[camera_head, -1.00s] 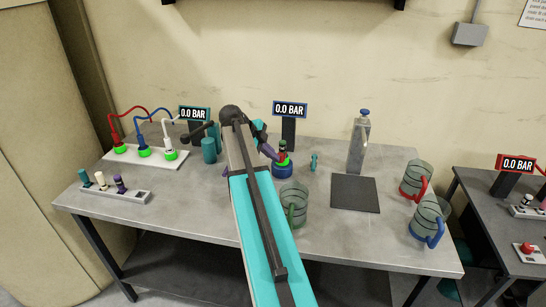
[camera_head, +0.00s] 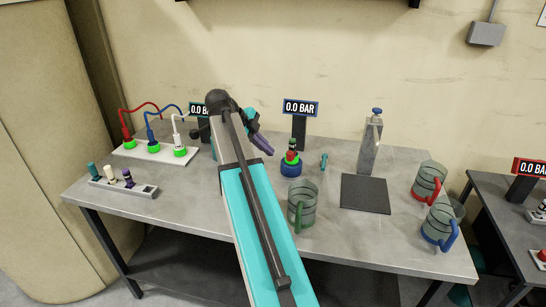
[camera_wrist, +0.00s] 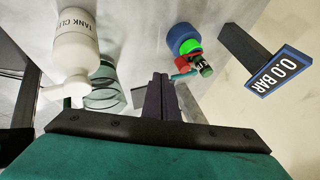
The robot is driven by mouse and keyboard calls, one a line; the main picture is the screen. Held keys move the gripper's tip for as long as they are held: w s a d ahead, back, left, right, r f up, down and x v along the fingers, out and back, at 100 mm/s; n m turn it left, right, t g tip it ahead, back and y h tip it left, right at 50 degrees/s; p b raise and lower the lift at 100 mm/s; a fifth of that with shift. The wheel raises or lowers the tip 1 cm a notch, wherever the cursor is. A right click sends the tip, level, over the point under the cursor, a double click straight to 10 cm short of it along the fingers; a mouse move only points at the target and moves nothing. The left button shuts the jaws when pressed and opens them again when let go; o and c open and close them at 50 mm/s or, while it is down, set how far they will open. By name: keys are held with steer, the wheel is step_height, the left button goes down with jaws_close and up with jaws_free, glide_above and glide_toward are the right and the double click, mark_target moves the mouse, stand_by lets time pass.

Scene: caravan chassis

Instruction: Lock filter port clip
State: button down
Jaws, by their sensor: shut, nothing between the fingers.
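The blue filter port (camera_head: 291,168) stands on the bench in front of a "0.0 BAR" display (camera_head: 300,108). A small dark cartridge with red and green parts sits upright on it. In the wrist view the blue port (camera_wrist: 181,37) shows a bright green ring, with the dark cartridge (camera_wrist: 204,67) and some red beside it. A small teal piece (camera_head: 323,161) is to the port's right; I cannot tell whether it is the clip. My gripper (camera_head: 267,149), with purple fingers, is shut and empty, up and left of the port, apart from it. It also shows in the wrist view (camera_wrist: 160,78).
A clear mug with a green handle (camera_head: 302,204) stands just in front of the port. A steel dispenser (camera_head: 371,143) and dark mat (camera_head: 365,194) are to the right, with two more mugs beyond. A white bottle (camera_wrist: 76,40) shows in the wrist view.

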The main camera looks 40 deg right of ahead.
steer(key=shift+v, duration=1.6)
steer(key=shift+r, duration=0.15)
